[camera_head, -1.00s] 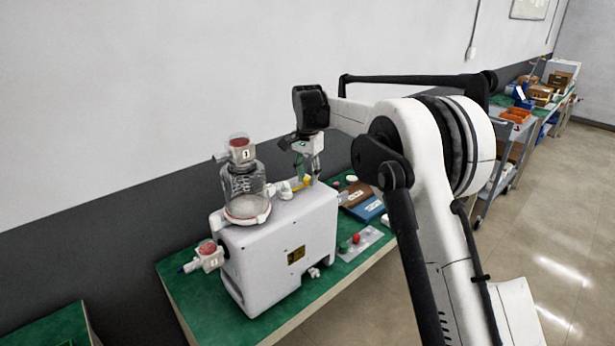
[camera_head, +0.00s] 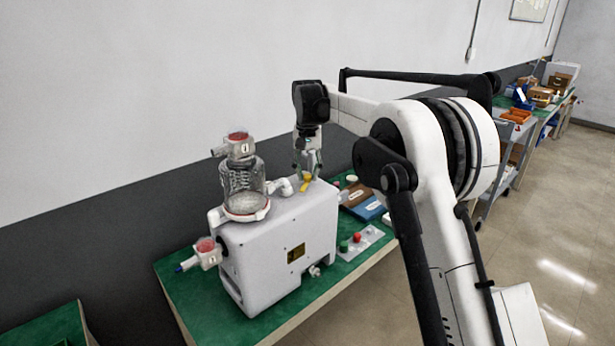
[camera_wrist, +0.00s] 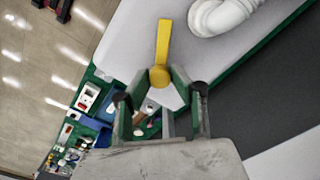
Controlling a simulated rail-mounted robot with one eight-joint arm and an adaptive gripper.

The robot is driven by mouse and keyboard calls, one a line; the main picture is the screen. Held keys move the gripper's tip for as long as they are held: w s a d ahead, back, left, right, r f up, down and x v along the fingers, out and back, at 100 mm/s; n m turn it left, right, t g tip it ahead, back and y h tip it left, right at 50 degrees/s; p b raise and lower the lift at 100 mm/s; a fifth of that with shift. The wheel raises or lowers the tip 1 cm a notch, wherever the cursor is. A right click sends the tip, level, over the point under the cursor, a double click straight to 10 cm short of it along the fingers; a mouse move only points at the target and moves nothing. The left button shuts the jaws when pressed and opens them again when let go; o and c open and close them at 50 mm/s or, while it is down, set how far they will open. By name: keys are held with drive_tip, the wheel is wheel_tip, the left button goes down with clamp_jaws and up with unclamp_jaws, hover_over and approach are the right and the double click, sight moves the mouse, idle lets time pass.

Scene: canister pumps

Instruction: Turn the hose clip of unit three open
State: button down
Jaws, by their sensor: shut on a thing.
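The hose clip (camera_head: 304,186) is a yellow lever on top of the white pump housing (camera_head: 280,235). In the wrist view the yellow clip (camera_wrist: 163,45) is a straight bar ending in a round hub, pointing up the picture. My gripper (camera_head: 307,173) points down over it. In the wrist view my gripper (camera_wrist: 160,88) has its fingers on either side of the hub, shut on it; the bar sticks out beyond them. A white hose elbow (camera_wrist: 222,14) is beside the clip, apart from it. The unit's number is too small to read surely.
A clear canister (camera_head: 243,180) with a red-topped fitting stands on the housing, left of my gripper. Another red-capped fitting (camera_head: 205,250) sticks out at the housing's left. A brown box, a blue box (camera_head: 369,208) and a button panel (camera_head: 360,242) lie on the green bench to the right.

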sight(308, 175)
drive_tip(key=n+b, duration=0.1)
drive_tip(key=n, duration=0.4)
drive_tip(key=shift+n, duration=0.3)
drive_tip(key=n+b, duration=0.1)
drive_tip(key=n, duration=0.4)
drive_tip(key=shift+n, duration=0.4)
drive_tip(key=c, duration=1.5)
unclamp_jaws()
wheel_tip(308, 175, up, 12)
drive_tip(key=shift+r, duration=0.1)
